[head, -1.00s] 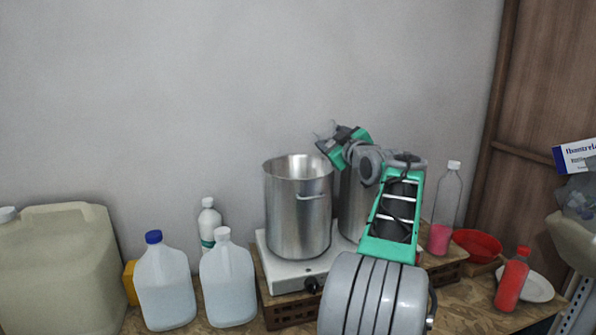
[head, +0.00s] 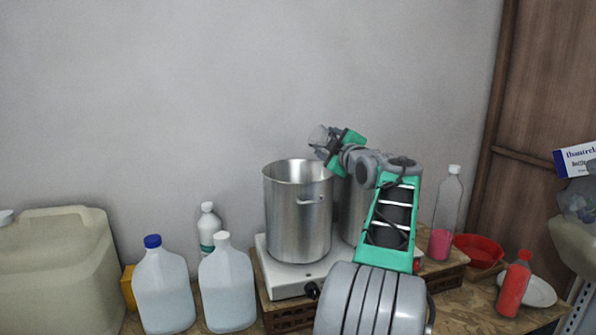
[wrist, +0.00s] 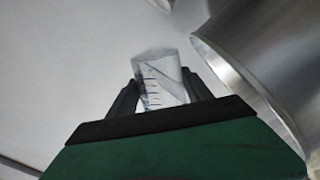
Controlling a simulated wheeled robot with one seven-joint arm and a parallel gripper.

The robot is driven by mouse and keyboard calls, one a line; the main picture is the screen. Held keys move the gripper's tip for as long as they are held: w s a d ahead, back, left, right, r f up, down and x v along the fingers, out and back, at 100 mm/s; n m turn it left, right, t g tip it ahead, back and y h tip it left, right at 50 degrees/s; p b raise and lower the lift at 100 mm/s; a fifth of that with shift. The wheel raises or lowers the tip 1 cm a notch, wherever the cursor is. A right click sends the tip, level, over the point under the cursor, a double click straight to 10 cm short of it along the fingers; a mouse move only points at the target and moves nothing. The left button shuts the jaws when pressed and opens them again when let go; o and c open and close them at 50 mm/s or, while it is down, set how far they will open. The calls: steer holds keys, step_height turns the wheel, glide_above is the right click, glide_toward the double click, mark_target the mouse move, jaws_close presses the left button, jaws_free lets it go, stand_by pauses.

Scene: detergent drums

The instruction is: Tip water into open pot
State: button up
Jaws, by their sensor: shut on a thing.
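The open steel pot (head: 298,222) stands on the left of a white hotplate (head: 290,279), its mouth uncovered. Its rim and wall also fill the right of the wrist view (wrist: 255,75). My gripper (head: 328,147) is above the pot's right rim, shut on a clear measuring cup (head: 319,137). In the wrist view the cup (wrist: 160,75) sits between the two dark fingers (wrist: 162,92), with dark graduation marks on its side. A slanting line crosses the cup, perhaps the water surface. I see no stream falling. The pot's inside bottom is hidden.
A second steel pot (head: 352,210) stands right of the open one, partly behind my arm. Jugs (head: 165,290) and a large beige canister (head: 60,270) stand left. A clear bottle with pink liquid (head: 441,240), a red bowl (head: 478,247) and a red bottle (head: 513,285) stand right.

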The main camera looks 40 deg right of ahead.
steer(key=shift+r+n+p, duration=0.3)
steer(key=shift+r+n, duration=0.1)
steer(key=shift+n, duration=0.4)
steer(key=shift+w+a+f+n, duration=0.15)
steer(key=shift+f+n, duration=0.25)
steer(key=shift+n, duration=0.4)
stand_by(0.3)
steer(key=shift+w+a+r+n, duration=0.2)
steer(key=shift+a+n, duration=0.2)
steer(key=shift+w+a+r+n, duration=0.15)
steer(key=shift+a+n, duration=0.2)
steer(key=shift+n, duration=0.05)
stand_by(0.5)
steer(key=shift+w+f+n+b, duration=0.15)
steer(key=shift+f+n+b, duration=0.55)
steer(key=shift+b, duration=1.5)
steer(key=shift+a+r+n+b, duration=0.1)
steer(key=shift+r+n+b, duration=0.2)
steer(key=shift+n, duration=0.2)
